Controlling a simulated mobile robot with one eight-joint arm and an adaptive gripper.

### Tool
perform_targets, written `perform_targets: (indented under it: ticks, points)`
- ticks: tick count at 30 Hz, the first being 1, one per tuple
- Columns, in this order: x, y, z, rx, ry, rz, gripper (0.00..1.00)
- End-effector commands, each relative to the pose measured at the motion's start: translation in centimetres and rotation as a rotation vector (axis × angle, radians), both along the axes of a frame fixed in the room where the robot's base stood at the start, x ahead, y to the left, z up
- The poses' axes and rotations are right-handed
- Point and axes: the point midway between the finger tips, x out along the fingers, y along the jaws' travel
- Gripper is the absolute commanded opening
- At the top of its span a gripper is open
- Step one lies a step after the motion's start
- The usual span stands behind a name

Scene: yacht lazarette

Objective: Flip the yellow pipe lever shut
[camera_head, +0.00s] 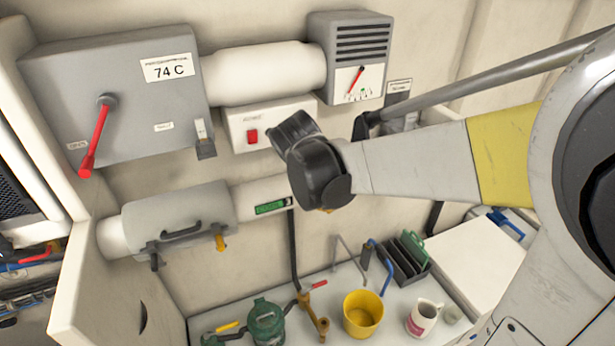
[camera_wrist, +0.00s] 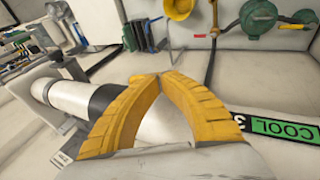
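The yellow pipe lever (camera_head: 228,326) is at the bottom left of the head view, on a small green valve beside a green pump (camera_head: 266,322). It lies nearly flat, tilted slightly up to the right. The wrist view shows a small yellow handle, apparently this lever (camera_wrist: 290,27), at the top right past the green pump. My gripper (camera_wrist: 161,76) has its yellow ribbed fingers curved together with tips meeting and nothing between them. It is in front of the white pipe, well away from the lever. In the head view my dark wrist hides most of it.
A red-handled tap (camera_head: 308,300), yellow pot (camera_head: 362,314) and mug (camera_head: 422,318) stand on the counter right of the pump. A grey canister (camera_head: 178,220) and white pipe run above it. A grey box with a red lever (camera_head: 95,137) is on the upper wall.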

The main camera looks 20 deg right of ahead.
Motion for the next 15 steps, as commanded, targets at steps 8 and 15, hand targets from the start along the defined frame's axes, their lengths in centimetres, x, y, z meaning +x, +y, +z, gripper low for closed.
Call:
perform_targets:
  ticks: [8,15]
  points:
    - [0.1,0.1,-2.2,-0.264,0.000,0.003,0.00]
    - [0.1,-0.3,-3.1,-0.488,0.000,0.002,0.00]
